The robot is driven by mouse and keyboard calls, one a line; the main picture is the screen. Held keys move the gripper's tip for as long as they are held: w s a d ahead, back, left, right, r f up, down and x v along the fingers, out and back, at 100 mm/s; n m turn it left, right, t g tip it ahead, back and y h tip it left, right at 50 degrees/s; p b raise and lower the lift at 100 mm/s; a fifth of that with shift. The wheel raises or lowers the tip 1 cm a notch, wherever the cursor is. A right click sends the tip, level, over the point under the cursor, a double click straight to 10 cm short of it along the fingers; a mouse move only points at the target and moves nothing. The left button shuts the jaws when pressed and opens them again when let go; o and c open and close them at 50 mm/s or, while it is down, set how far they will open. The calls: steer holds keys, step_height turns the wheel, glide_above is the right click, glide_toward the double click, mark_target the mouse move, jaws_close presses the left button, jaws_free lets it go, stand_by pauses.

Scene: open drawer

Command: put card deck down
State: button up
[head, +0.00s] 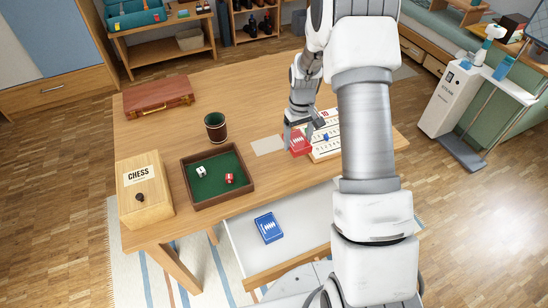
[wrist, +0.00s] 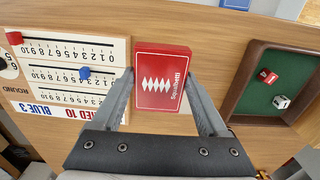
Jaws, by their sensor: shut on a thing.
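A red card deck (head: 297,143) with a row of white diamonds is between the fingers of my gripper (head: 302,126). In the wrist view the red deck (wrist: 162,72) lies face toward the camera, with a finger of my gripper (wrist: 161,85) along each side. The gripper is shut on it. It is over the wooden table, between a beige rectangle (head: 267,145) and the scoreboard (head: 326,142). I cannot tell whether it touches the tabletop. A second, blue deck (head: 268,228) lies in the open white drawer (head: 298,220).
The green-lined dice tray (head: 190,199) holds a white and a red die. A dark cup (head: 215,126), a chess box (head: 133,207) and a brown case (head: 158,96) stand on the left part of the table (head: 250,95). The tabletop behind the cup is clear.

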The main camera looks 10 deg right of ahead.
glide_above(275, 163)
step_height(275, 163, down, 4)
steer(key=shift+s+d, duration=0.1)
steer(key=shift+s, duration=0.05)
steer(key=shift+f, duration=2)
steer(key=shift+f, duration=0.15)
steer(key=o, duration=1.3)
